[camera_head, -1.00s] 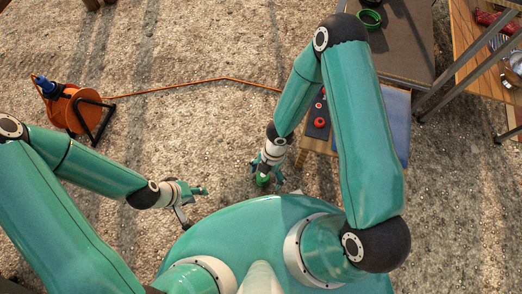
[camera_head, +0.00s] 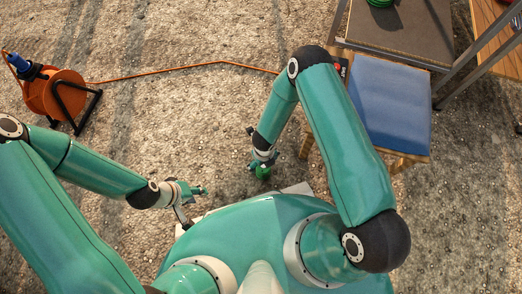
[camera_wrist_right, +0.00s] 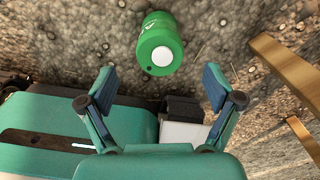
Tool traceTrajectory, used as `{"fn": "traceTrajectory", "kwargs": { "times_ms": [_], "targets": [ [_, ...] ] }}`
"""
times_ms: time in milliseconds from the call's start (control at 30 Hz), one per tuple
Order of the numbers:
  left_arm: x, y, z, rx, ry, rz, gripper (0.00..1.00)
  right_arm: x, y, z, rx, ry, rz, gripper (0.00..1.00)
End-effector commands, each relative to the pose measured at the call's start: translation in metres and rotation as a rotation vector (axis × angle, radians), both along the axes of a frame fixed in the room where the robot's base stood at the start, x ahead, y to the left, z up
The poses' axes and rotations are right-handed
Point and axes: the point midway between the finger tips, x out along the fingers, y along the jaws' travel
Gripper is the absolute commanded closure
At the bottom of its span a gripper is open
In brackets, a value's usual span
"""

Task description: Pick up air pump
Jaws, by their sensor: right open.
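A green canister (camera_wrist_right: 160,44) with a white round end and pale lettering shows beyond my right gripper's fingers in the right wrist view, over gravel. It is a small green spot (camera_head: 263,173) in the head view, by the right fingertips. I cannot tell whether it is the air pump, and nothing else in view is clearly one. My right gripper (camera_wrist_right: 160,88) is open and points down, with the canister ahead of the gap and apart from the fingers. My left gripper (camera_head: 195,203) is open and empty over the gravel, left of my base.
A blue-topped wooden stool (camera_head: 390,108) stands right of my right arm; a black item with red (camera_head: 343,68) is partly hidden there. Tables stand at the top right. An orange cable reel (camera_head: 57,93) is at the left, its cable (camera_head: 170,70) crossing the gravel. Open gravel lies between.

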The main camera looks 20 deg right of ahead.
Motion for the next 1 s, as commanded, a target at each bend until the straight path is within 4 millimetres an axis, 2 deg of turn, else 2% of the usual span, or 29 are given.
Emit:
{"fn": "traceTrajectory", "kwargs": {
  "times_ms": [33,100,367,633,933,1000],
  "targets": [
    [0.0,0.0,-0.006,0.0,0.0,0.0,0.6,-0.001,0.0,-0.011,0.0,0.001,-0.001,0.09],
    [0.0,0.0,-0.007,0.0,0.0,0.0,0.6,0.0,0.0,-0.017,0.0,0.0,-0.002,0.09],
    [0.0,0.0,-0.014,0.0,0.0,0.0,0.6,0.0,0.0,-0.032,0.0,0.001,-0.003,0.09],
    [0.0,0.0,-0.034,0.0,0.0,0.0,0.6,0.001,0.0,-0.069,0.001,0.001,-0.002,0.09],
    [0.0,0.0,-0.034,0.0,0.0,0.0,0.6,0.002,0.0,-0.073,0.0,0.0,-0.002,0.09],
    [0.0,0.0,-0.034,0.0,0.0,0.0,0.6,0.002,0.0,-0.073,0.0,0.0,-0.001,0.19]
  ]
}}
